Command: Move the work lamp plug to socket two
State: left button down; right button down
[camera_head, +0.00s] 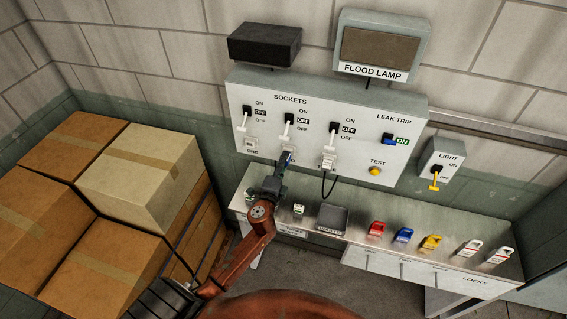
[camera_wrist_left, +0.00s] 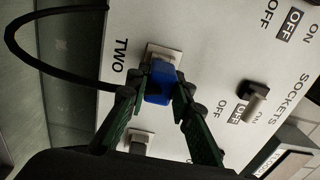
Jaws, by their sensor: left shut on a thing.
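The blue plug (camera_wrist_left: 160,83) is between the fingers of my left gripper (camera_wrist_left: 157,92) in the left wrist view. The gripper is shut on it. The plug is up against the pale socket plate (camera_wrist_left: 165,54) beside the word TWO; how deep it sits I cannot tell. In the head view my left gripper (camera_head: 286,163) reaches the panel at the middle socket and hides most of the plug. A black cable (camera_wrist_left: 18,40) loops away near the gripper. The middle switch lever (camera_head: 287,127) is above the socket, with an OFF label boxed. My right gripper is not in view.
A white fitting (camera_head: 329,158) is at the right-hand socket; socket one (camera_head: 251,146) is to the left. A steel shelf (camera_head: 350,259) below holds a dark tray (camera_head: 333,218) and several coloured lockout pieces. Stacked cartons (camera_head: 140,185) crowd the left.

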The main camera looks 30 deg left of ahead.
pick_arm(q)
jog(key=shift+w+a, duration=0.1)
jog(key=shift+w, duration=0.35)
jog(key=c, duration=1.6)
grip_release()
jog(key=v, duration=1.2)
jog(key=shift+a, duration=0.1)
